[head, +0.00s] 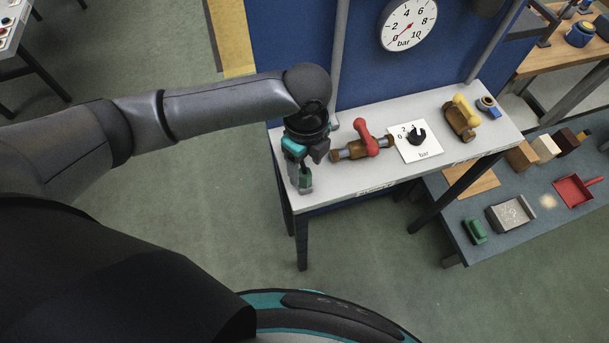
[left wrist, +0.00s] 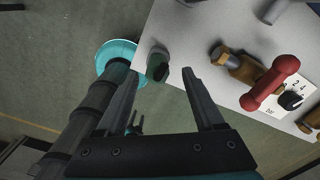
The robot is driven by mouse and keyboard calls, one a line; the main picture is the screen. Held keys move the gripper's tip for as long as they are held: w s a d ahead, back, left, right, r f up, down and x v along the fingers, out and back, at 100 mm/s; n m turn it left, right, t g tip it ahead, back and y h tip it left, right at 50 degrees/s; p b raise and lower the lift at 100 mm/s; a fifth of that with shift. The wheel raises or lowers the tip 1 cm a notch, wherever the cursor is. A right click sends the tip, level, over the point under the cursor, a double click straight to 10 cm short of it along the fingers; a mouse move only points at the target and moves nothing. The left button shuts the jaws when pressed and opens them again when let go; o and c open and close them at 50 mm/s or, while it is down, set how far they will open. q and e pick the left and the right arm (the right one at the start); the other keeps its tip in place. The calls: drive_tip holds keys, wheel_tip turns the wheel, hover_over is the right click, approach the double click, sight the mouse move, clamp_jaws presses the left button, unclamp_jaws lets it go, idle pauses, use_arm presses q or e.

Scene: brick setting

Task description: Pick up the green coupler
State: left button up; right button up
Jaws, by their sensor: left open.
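The green coupler (head: 306,181) is small, with a green body and greyish parts, and stands near the left end of the pale bench top (head: 345,185). It also shows in the left wrist view (left wrist: 157,64), near the bench edge. My left gripper (head: 303,168) is over it, pointing down, and partly hides it in the head view. In the left wrist view the open fingers (left wrist: 160,76) are apart, with the coupler in line with the gap between their tips. I cannot tell whether a finger touches it.
Right of the coupler lies a brass valve with a red handle (head: 370,138), then a gauge card (head: 416,141) with a black knob and a yellow-handled valve (head: 461,118). A blue panel (head: 290,50) rises behind. A lower bench (head: 540,225) at right holds a dustpan (head: 576,190).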

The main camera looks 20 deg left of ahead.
sight(304, 172)
use_arm(q)
drive_tip(key=f, duration=0.3)
drive_tip(key=shift+s+a+f, duration=0.1)
drive_tip(key=shift+s+f, duration=0.1)
drive_tip(key=shift+f, duration=0.1)
clamp_jaws()
idle(0.3)
